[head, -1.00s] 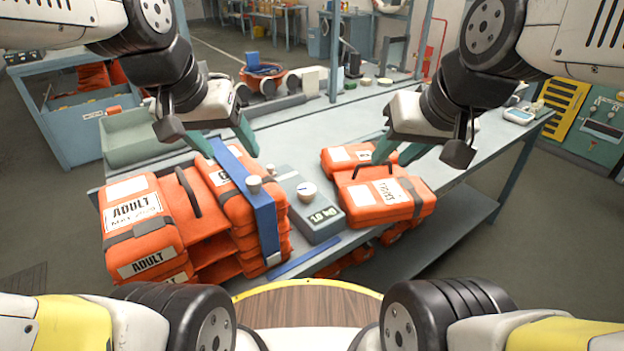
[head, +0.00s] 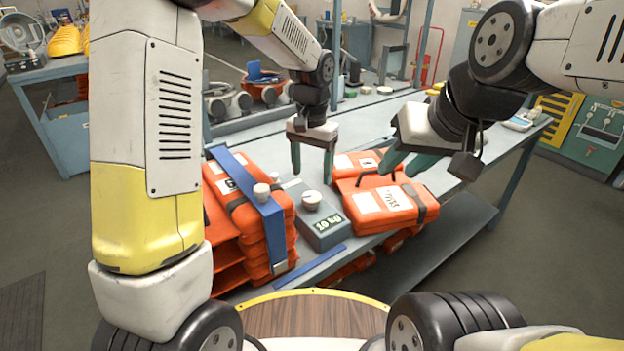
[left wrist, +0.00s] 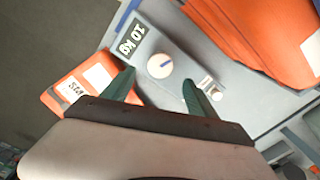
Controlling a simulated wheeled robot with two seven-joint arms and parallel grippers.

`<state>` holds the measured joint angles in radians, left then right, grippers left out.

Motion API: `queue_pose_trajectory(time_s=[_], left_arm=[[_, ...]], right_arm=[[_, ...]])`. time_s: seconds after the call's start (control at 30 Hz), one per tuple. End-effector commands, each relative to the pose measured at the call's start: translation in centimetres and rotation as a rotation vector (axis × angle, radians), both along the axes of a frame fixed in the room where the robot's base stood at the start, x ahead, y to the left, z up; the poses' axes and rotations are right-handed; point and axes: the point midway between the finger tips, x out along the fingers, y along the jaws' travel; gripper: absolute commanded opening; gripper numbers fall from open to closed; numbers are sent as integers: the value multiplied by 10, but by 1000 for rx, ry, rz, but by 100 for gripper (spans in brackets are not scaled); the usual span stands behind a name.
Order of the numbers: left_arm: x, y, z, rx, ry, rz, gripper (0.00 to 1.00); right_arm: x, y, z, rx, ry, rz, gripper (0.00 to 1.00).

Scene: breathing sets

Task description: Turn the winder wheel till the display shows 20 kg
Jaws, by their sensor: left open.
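The winder wheel (head: 312,200) is a round white knob on top of a grey box (head: 322,235) on the bench. The left wrist view also shows the wheel (left wrist: 159,66), with a dark blue mark on its face. The display (left wrist: 130,40) reads 10 kg. My left gripper (head: 312,168) is open and points down just above and behind the wheel. In the left wrist view its fingertips (left wrist: 159,82) lie apart on either side of the wheel, and it grips nothing. My right gripper (head: 405,168) looks open and empty above the orange packs on the right.
Stacked orange packs (head: 272,240) with a blue strap (head: 262,215) stand left of the box. More orange packs (head: 385,207) lie close on its right. My left arm hides part of the left side.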

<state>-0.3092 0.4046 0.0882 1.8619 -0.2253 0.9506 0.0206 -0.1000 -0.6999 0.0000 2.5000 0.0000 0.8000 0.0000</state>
Motion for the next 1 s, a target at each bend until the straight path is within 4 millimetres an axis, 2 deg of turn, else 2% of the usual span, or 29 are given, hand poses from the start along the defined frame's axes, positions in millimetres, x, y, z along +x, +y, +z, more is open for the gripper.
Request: queue_pose_trajectory(time_s=[0.2, 0.4, 0.57, 0.8, 1.0], left_arm=[[-1, 1, -36, 2, 4, 1, 67], [-1, 1, -62, 1, 2, 2, 67], [-1, 1, -70, 0, 1, 2, 67], [-1, 1, -71, 0, 0, 2, 67], [-1, 1, -71, 0, 0, 2, 28]], right_arm=[[0, 0, 0, 0, 0, 0, 34], [0, 0, 0, 0, 0, 0, 34], [0, 0, 0, 0, 0, 0, 34], [0, 0, 0, 0, 0, 0, 34], [0, 0, 0, 0, 0, 0, 34]])
